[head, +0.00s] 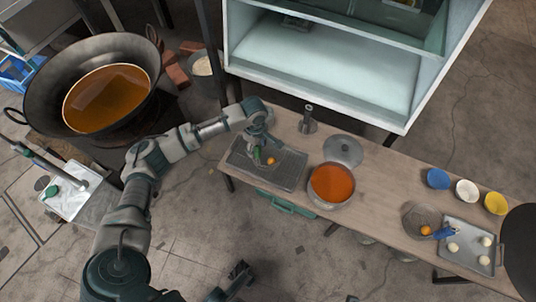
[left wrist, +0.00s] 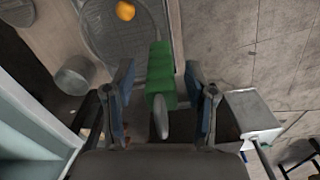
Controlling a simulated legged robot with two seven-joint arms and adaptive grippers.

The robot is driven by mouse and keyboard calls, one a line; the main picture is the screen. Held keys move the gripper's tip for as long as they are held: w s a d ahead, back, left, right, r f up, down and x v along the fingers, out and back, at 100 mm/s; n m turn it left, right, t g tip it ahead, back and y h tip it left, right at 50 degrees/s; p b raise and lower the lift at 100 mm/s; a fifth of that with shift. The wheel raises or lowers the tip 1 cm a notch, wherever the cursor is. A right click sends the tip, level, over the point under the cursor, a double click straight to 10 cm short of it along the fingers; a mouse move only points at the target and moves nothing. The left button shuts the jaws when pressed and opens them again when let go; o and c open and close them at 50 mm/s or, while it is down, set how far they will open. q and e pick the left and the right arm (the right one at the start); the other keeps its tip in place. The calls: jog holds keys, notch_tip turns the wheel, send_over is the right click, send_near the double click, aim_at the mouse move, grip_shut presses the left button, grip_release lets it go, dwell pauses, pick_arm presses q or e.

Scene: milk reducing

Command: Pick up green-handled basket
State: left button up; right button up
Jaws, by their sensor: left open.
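The green-handled basket shows its green handle (left wrist: 160,75) in the left wrist view, with its round wire mesh (left wrist: 120,35) and an orange item (left wrist: 125,11) in it. In the head view the green handle (head: 257,157) is small and partly hidden under my gripper, above a grey rack tray. My left gripper (head: 262,146) is open, and in the left wrist view its two fingers (left wrist: 162,90) stand on either side of the handle with gaps. A dark jointed part (head: 238,280) at the bottom of the head view may be my right gripper; its jaws are unclear.
The rack tray (head: 290,177) lies on the wooden table (head: 385,205). A pot of orange liquid (head: 332,184), a lid (head: 343,151) and a metal cylinder (head: 308,120) stand close by. A blue-handled basket (head: 420,222) and coloured bowls (head: 467,190) are to the right. A large wok (head: 140,55) is at left.

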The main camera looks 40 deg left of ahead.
pick_arm(q)
jog(key=shift+a+r, duration=0.15)
jog(key=shift+a, duration=0.15)
jog(key=shift+c, duration=1.3)
jog(key=c, duration=0.8)
jog(key=shift+d, duration=0.35)
grip_shut()
